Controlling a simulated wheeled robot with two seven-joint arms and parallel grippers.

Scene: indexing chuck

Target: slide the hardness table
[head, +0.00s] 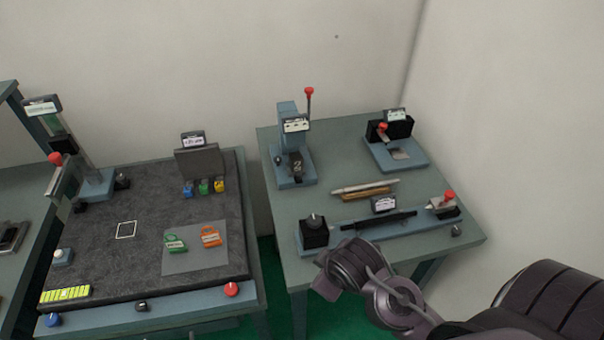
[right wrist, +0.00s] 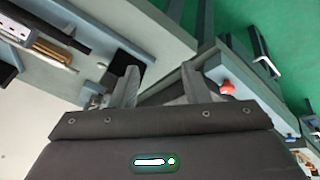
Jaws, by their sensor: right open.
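No label can be read, so I cannot tell for certain which fixture is the hardness table. A blue press-like stand (head: 290,140) with a red-balled lever and a dark block at its foot is at the back left of the right-hand bench. A low blue fixture (head: 397,150) with a black back, red knob and pale plate is at the back right. My right gripper (head: 328,284) is at the bench's front edge, below the black block (head: 314,232) of the long front fixture. In the right wrist view its fingers (right wrist: 160,86) are apart with nothing between them. My left gripper is out of view.
The front fixture has a black bar (head: 378,220) and a red-knobbed end (head: 446,204). Rod-like tools (head: 364,189) lie behind it. The left bench (head: 100,200) carries a dark mat with tags and small blocks. A gap over green floor separates the benches.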

